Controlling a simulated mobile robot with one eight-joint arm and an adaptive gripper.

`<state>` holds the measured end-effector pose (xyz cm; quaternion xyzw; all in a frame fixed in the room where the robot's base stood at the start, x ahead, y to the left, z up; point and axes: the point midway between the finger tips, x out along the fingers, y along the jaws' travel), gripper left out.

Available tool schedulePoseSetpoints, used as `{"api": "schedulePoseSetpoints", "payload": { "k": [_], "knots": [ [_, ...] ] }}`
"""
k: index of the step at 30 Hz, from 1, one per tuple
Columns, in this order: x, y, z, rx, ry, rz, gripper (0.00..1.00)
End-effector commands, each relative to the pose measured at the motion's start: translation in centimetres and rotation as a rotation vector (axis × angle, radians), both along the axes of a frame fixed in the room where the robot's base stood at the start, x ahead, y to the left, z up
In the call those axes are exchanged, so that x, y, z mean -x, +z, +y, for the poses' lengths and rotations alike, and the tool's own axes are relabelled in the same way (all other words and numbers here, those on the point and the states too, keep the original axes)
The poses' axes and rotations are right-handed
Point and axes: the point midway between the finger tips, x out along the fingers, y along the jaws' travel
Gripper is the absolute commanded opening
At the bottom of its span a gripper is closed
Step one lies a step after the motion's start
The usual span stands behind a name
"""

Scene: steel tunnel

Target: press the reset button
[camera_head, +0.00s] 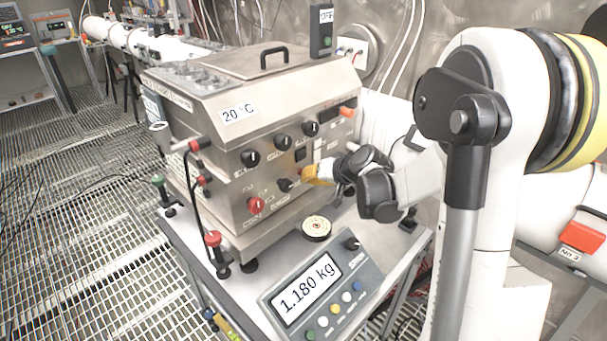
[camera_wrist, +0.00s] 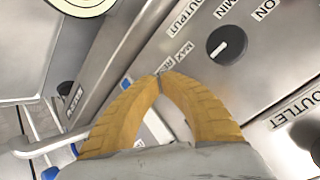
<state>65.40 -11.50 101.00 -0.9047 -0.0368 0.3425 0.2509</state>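The steel machine (camera_head: 225,135) has a front panel with several black knobs and a red round knob or button (camera_head: 255,204). No label that I can read says reset, so I cannot tell which control is the reset button. My gripper (camera_head: 318,174) is at the right part of the panel, close to its lower half. In the wrist view its yellow fingers (camera_wrist: 160,76) meet at the tips, with nothing visible between them. A black knob (camera_wrist: 227,44) is to the right of the fingertips, near an OUTPUT label. The fingers hide part of the panel and a label; contact cannot be told.
Red-topped posts with a black cable (camera_head: 191,200) stand at the machine's left. Grated floor (camera_head: 80,220) is open on the left.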

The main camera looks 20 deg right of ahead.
Motion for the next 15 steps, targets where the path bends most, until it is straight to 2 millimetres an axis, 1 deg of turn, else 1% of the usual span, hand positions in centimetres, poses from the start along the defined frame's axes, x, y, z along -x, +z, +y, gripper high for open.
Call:
{"api": "schedulePoseSetpoints", "payload": {
  "k": [7,15],
  "knots": [
    [0.72,-0.02,-0.27,-0.001,0.000,0.000,0.00],
    [0.83,0.00,-0.31,-0.001,0.000,0.000,0.00]
  ]
}}
